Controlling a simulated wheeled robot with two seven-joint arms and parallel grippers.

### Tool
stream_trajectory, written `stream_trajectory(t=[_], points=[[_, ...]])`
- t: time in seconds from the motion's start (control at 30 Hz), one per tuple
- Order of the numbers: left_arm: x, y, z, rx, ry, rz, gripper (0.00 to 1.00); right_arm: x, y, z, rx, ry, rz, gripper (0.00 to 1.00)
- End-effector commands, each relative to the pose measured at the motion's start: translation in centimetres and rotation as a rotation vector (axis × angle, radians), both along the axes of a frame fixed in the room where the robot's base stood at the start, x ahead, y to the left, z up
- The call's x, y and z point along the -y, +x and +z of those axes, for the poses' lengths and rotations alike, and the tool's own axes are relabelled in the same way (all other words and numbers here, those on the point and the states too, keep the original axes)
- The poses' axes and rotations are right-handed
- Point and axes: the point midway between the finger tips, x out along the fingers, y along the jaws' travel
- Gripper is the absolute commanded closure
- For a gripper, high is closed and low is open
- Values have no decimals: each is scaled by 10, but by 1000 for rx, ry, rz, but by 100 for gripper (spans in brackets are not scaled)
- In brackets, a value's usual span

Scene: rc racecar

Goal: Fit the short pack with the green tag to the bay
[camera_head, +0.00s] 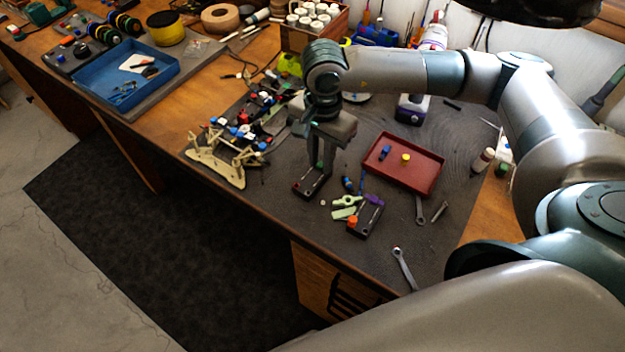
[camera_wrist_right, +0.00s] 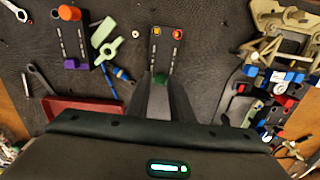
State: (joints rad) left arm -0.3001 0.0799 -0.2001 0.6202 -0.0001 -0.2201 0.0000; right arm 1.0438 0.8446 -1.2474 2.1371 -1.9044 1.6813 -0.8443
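My right gripper (camera_head: 318,176) points down over the mat, just right of the car. Its fingers lie along both sides of a dark short pack (camera_wrist_right: 166,48), with no gap visible. A green tag (camera_wrist_right: 160,78) shows between the fingertips. My left gripper is not in view.
Another dark pack (camera_head: 368,220) with an orange knob and purple tag lies to the right, beside green clips (camera_head: 345,207). A red tray (camera_head: 425,172), wrenches (camera_head: 404,268) and bottles (camera_head: 483,160) are farther right. A blue tray (camera_head: 110,85) stands far left.

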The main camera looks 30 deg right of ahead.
Motion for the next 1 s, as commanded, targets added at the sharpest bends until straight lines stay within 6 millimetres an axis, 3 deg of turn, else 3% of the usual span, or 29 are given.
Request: stream_trajectory(t=[0.2,0.23,0.3,0.33,1.0], points=[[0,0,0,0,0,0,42,0,0,0,0,0,0,80],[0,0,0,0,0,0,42,0,0,0,0,0,0,82],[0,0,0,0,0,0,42,0,0,0,0,0,0,99],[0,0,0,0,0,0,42,0,0,0,0,0,0,100],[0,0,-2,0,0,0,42,0,0,7,2,1,0,100]])
